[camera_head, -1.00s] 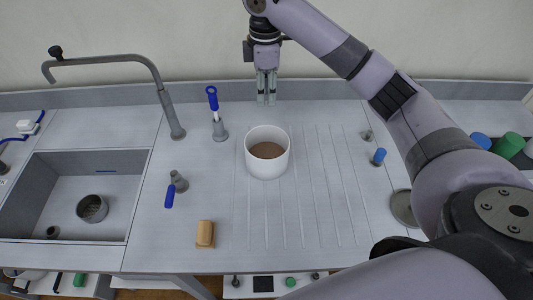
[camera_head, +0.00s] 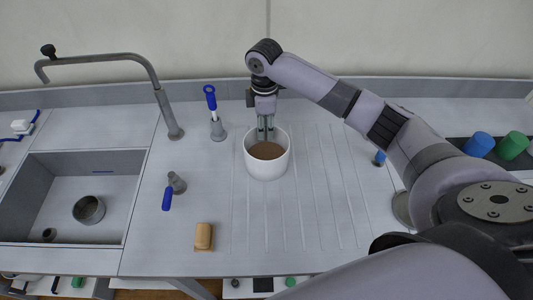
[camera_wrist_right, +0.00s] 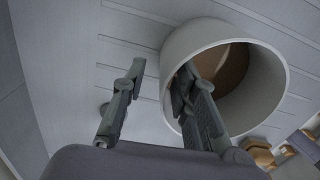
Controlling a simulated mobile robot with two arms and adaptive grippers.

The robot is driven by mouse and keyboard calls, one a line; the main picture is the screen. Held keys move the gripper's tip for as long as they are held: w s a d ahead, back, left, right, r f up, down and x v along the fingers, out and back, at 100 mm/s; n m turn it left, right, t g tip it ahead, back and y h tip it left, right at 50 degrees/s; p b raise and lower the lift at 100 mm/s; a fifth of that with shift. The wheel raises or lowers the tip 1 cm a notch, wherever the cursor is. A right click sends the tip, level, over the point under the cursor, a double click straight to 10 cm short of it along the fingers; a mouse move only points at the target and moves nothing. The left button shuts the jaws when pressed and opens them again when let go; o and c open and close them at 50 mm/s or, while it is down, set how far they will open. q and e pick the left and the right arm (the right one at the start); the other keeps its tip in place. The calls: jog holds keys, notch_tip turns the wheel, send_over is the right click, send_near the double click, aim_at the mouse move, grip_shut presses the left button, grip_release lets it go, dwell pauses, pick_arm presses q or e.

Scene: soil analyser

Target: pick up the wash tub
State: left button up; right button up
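The wash tub is a round white tub (camera_head: 267,168) with brown contents, standing upright on the ribbed drainboard in the head view. It also shows in the wrist view (camera_wrist_right: 177,48), its opening facing the camera. My right gripper (camera_head: 265,130) points down at the tub's far rim. In the wrist view the right gripper (camera_wrist_right: 160,73) is open, with one finger over or in the tub's opening and the other outside the wall. A gap shows between the outer finger and the wall. Whether the inner finger touches the wall is unclear. My left gripper is not in view.
A blue-handled brush (camera_head: 211,100) stands in a holder left of the tub. A tap (camera_head: 160,90) and sink (camera_head: 60,160) lie further left. A tan block (camera_head: 203,237) and a blue-handled valve (camera_head: 172,188) are nearby. The drainboard (camera_head: 310,200) right of the tub is clear.

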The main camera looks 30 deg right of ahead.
aim_at(265, 147)
jog(key=shift+s+f, duration=0.15)
jog(key=shift+f, duration=0.2)
jog(key=f+p, duration=0.1)
jog(key=f, duration=0.2)
jog(key=shift+s+a+f+p, duration=0.2)
jog(key=shift+f+p, duration=0.15)
jog(key=shift+p, duration=0.05)
jog(key=shift+w+f, duration=0.1)
jog(key=shift+f, duration=0.3)
grip_shut()
jog(key=shift+r, duration=0.1)
